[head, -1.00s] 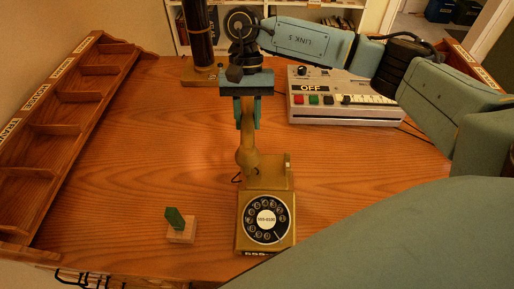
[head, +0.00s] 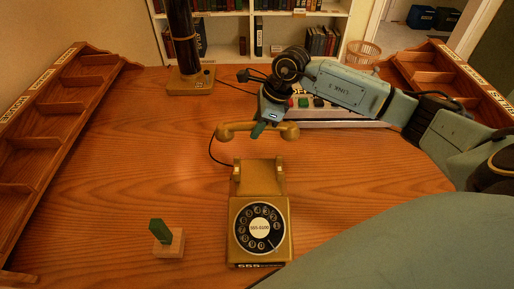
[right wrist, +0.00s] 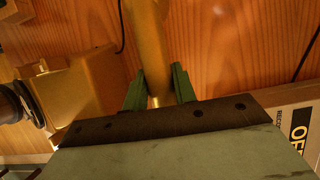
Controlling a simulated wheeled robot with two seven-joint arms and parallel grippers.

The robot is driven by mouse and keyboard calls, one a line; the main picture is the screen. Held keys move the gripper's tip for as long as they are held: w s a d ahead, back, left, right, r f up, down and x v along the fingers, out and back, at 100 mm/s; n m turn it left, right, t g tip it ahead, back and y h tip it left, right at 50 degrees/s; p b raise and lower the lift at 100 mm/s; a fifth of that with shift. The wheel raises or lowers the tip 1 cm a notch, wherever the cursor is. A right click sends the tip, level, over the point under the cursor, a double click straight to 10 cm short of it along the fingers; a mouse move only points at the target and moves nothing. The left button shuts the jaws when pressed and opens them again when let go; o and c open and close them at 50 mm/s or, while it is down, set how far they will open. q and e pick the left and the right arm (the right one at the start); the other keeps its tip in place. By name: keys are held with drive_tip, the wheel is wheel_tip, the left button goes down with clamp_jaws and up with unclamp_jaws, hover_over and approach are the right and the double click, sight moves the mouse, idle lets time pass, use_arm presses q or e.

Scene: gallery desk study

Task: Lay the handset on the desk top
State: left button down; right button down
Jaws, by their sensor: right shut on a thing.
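The golden handset (head: 240,127) lies crosswise in the head view, behind the rotary telephone (head: 239,206). My right gripper (head: 260,129) is shut on the middle of its grip; green fingers pinch it. In the right wrist view the handset (right wrist: 148,45) runs up between the fingers (right wrist: 159,92). The handset is off its cradle, and its dark cord hangs from its left end. Whether it touches the desk top (head: 130,140) is hard to tell. My left gripper is not in view.
A grey switch box (head: 340,122) stands behind the right gripper. A dark lamp-like post on a wooden base (head: 190,87) stands at the back left. A small block with a green piece (head: 169,245) sits front left.

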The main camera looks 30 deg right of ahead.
wheel_tip(320, 180, down, 3)
drive_tip(key=shift+r, duration=0.2)
wheel_tip(320, 180, down, 5)
drive_tip(key=shift+r+b, duration=0.2)
drive_tip(key=shift+b, duration=0.25)
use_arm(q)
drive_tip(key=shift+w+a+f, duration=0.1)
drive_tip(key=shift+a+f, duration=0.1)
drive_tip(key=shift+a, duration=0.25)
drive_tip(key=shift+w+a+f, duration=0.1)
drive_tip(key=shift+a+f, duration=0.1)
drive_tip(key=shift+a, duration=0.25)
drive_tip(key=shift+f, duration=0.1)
use_arm(e)
drive_tip(key=shift+f, duration=0.15)
drive_tip(key=c, duration=1.1)
unclamp_jaws()
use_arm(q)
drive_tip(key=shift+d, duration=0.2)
